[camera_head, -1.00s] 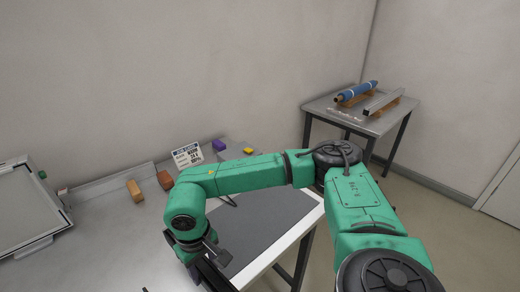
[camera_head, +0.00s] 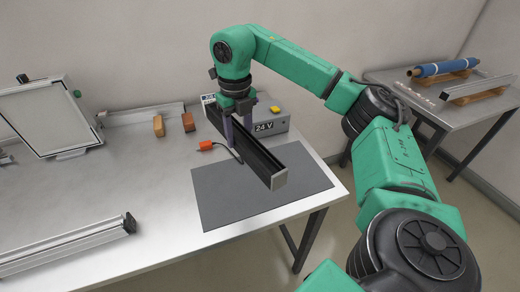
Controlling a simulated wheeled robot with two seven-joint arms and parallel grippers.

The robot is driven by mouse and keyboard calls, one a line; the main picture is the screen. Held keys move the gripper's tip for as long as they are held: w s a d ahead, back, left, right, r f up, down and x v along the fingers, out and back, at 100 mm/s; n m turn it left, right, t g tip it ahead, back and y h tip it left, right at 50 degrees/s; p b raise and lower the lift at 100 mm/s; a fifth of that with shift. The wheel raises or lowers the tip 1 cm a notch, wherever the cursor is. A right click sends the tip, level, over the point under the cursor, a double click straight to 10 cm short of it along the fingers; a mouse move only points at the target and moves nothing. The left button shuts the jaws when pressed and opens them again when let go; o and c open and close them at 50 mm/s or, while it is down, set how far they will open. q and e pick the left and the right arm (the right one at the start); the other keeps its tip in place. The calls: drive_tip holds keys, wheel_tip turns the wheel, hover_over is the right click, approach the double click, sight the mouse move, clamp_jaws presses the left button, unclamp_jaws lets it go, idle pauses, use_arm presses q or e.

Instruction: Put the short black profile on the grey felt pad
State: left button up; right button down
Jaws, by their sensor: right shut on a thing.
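The short black profile (camera_head: 262,161) has a pale cut end facing front right and runs back to the left. My right gripper (camera_head: 238,142) is shut around its middle from above. The profile is over the grey felt pad (camera_head: 225,208), a dark flat rectangle at the table's front right. Its front end lies over the pad's middle, and its far end reaches past the pad's back edge. I cannot tell whether its underside touches the pad. My left gripper is not in view.
A grey 24 V box (camera_head: 270,127) with a yellow button stands just behind the profile. An orange connector (camera_head: 206,145) with a cable lies beside it. A long silver profile (camera_head: 70,246) lies front left.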

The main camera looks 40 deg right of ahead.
drive_tip(key=d+f+m+b, duration=0.1)
drive_tip(key=f+m+b, duration=0.1)
drive_tip(key=f+m, duration=0.2)
drive_tip(key=d+f+m+b, duration=0.1)
drive_tip(key=f+m+b, duration=0.1)
drive_tip(key=f, duration=0.4)
drive_tip(key=d+f+m+b, duration=0.1)
drive_tip(key=f+m+b, duration=0.1)
drive_tip(key=f+m, duration=0.3)
drive_tip(key=shift+s+f+m+b, duration=0.2)
drive_tip(key=shift+f+m+b, duration=0.1)
drive_tip(key=shift+f, duration=0.2)
drive_tip(key=shift+w+f, duration=0.15)
drive_tip(key=shift+f, duration=0.25)
drive_tip(key=shift+f, duration=0.1)
drive_tip(key=shift+c, duration=1.6)
unclamp_jaws()
